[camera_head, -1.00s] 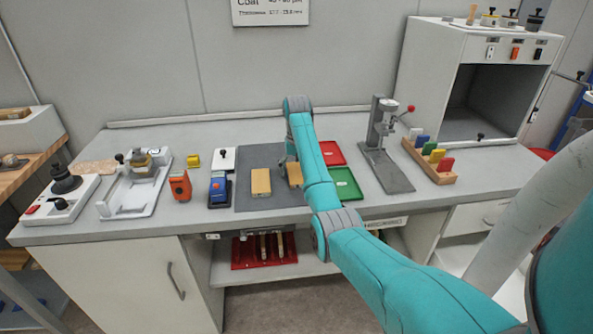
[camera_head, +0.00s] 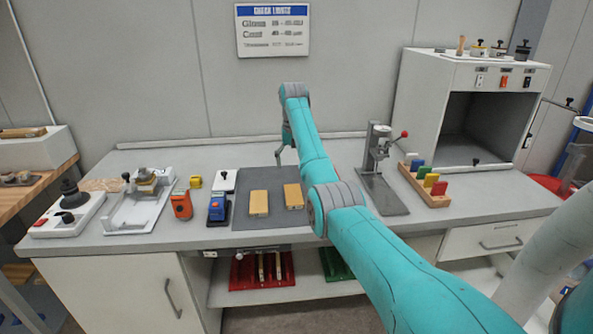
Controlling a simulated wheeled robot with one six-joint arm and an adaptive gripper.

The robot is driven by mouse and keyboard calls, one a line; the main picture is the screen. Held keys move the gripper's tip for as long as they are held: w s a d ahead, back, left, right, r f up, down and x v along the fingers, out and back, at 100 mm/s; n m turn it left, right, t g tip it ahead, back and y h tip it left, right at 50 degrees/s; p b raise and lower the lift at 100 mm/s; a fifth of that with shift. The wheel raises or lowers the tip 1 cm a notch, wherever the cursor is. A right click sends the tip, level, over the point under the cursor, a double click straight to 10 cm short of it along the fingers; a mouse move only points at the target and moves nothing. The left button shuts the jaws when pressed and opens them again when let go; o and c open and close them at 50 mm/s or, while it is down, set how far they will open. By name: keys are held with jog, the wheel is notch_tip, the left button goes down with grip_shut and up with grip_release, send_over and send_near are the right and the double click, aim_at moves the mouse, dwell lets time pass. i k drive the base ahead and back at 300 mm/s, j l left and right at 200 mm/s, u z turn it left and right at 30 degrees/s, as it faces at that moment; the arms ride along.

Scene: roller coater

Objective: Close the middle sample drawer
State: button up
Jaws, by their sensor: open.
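A white drawer front with a bar handle (camera_head: 500,243) is at the right under the bench. Below it a pale surface (camera_head: 468,268) juts out, partly behind my arm; it looks like a pulled-out drawer, but I cannot tell for sure. Most of this drawer stack is hidden by my arm. My gripper (camera_head: 281,156) hangs at the arm's far end above the back of the bench, far from the drawers. It is small and partly hidden, open, and touches nothing that I can see.
The bench top (camera_head: 345,155) holds a grey mat (camera_head: 240,212) with two wooden blocks, a stand (camera_head: 385,190), a rack of coloured pieces (camera_head: 425,184) and a white cabinet (camera_head: 425,90). A red tray (camera_head: 240,277) and a green tray (camera_head: 330,258) lie on the shelf below.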

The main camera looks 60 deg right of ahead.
aim_at(490, 290)
jog(key=k, duration=1)
